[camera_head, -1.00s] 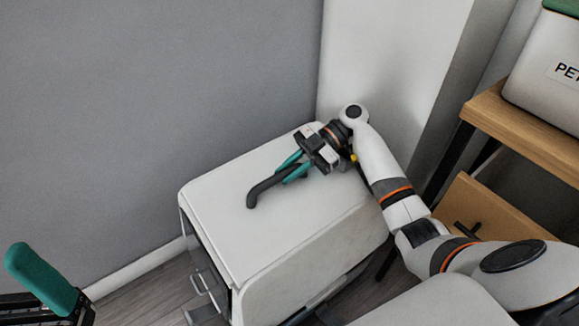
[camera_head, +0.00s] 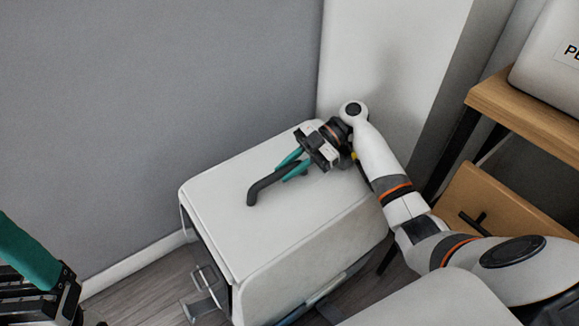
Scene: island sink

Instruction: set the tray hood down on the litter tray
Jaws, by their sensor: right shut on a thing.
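The tray hood (camera_head: 265,232) is a white box-shaped cover with a dark bar handle (camera_head: 262,190) on top. It stands near the grey wall in the middle of the head view. My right gripper (camera_head: 291,168) is shut on the handle, with its teal fingers on either side of it. A strip of the litter tray (camera_head: 318,300) seems to show along the hood's lower right edge; whether the hood rests fully on it I cannot tell. My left gripper (camera_head: 38,262) is partly in view at the lower left, a teal finger showing, with nothing seen in it.
A wooden shelf (camera_head: 535,130) with a white bin (camera_head: 552,62) stands at the right, with a wooden panel (camera_head: 495,215) below it. The grey wall (camera_head: 150,110) is close behind the hood. Bare floor (camera_head: 140,296) shows at the lower left.

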